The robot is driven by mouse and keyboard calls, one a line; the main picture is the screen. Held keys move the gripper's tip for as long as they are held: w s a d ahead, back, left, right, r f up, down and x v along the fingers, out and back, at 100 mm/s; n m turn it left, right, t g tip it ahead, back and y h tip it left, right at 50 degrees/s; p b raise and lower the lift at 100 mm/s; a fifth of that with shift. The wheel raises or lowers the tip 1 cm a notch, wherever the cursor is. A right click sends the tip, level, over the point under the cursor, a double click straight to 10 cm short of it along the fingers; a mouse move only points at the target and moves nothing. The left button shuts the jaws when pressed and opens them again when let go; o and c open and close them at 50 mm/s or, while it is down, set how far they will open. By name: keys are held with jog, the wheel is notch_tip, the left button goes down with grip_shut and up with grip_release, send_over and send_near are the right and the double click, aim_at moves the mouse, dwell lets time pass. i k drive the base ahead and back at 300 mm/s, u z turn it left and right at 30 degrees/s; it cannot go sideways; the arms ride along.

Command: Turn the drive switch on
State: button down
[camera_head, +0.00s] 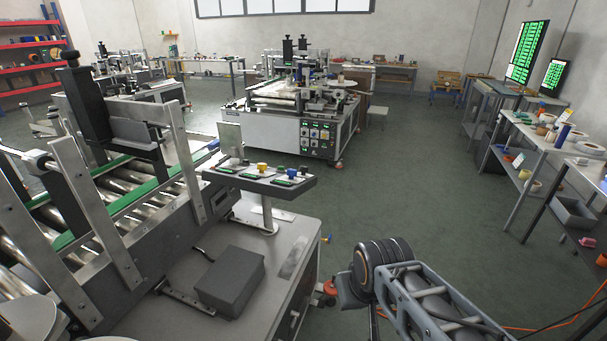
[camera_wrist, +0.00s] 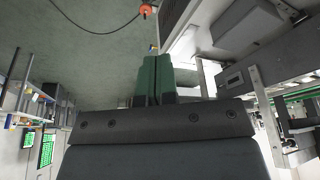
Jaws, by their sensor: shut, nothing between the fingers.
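A small control panel (camera_head: 260,178) stands on a post over the near machine's bench in the head view. It carries a yellow knob (camera_head: 262,168), a blue knob (camera_head: 291,173), a red knob near its left end and small green displays. I cannot tell which control is the drive switch or how it is set. My gripper (camera_wrist: 152,78) shows in the wrist view with its two green fingers together, empty and touching nothing. In the head view my arm is at the lower right, apart from the panel; the fingertips are not clearly visible there.
The near machine's bench (camera_head: 200,255) bears a dark grey box (camera_head: 231,281) below the panel. A roller conveyor (camera_head: 110,195) with upright metal plates stands left. Another labelling machine (camera_head: 295,115) is behind. Shelves (camera_head: 540,150) line the right. The green floor between is mostly clear.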

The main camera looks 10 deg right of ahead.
aim_at(304, 169)
jog(key=z, duration=1.35)
jog(key=i, duration=3.1)
jog(key=u, duration=3.85)
jog(key=i, duration=0.45)
jog(key=z, duration=0.1)
